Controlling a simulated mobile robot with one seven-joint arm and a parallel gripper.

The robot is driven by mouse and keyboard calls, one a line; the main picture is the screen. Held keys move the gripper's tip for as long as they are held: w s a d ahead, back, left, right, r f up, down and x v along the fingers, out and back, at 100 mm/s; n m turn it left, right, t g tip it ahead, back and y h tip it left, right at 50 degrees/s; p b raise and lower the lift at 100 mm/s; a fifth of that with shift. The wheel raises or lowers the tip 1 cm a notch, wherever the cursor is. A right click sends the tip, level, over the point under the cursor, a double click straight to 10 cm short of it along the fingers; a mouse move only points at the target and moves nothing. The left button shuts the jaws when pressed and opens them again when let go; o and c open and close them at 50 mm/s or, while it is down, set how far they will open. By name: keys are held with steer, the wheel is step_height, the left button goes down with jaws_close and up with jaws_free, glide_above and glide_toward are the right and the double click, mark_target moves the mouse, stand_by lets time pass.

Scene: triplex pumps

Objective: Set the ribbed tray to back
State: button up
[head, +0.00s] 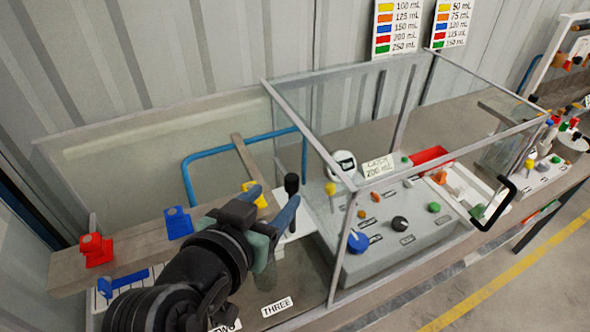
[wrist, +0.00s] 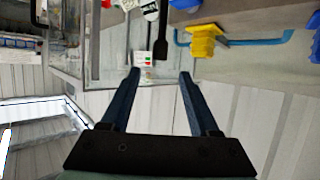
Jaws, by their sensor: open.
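My gripper (head: 270,204) is open beside the left end of the clear-walled enclosure. In the wrist view my gripper (wrist: 159,74) has its two blue fingers apart with nothing between them. A black upright handle (head: 291,186) stands close to the fingertips in the head view; a black handle (wrist: 161,38) also shows ahead of the fingers in the wrist view. A white, slotted, ribbed-looking piece (head: 101,300) lies at the lower left, partly under a blue lever. I cannot tell for sure whether it is the ribbed tray. My arm hides part of the bench.
Red (head: 96,250), blue (head: 178,222) and yellow (head: 262,201) blocks sit along a wooden rail, with a blue bent tube (head: 240,146) behind. The framed clear enclosure (head: 345,192) covers a grey panel of knobs (head: 395,235). The wall closes off the back.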

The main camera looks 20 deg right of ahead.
mark_target(290, 181)
steer(key=p+x, duration=0.2)
steer(key=x, duration=0.7)
steer(key=shift+w+d, duration=0.15)
steer(key=shift+w, duration=0.05)
steer(key=shift+c, duration=0.4)
jaws_close()
stand_by(0.6)
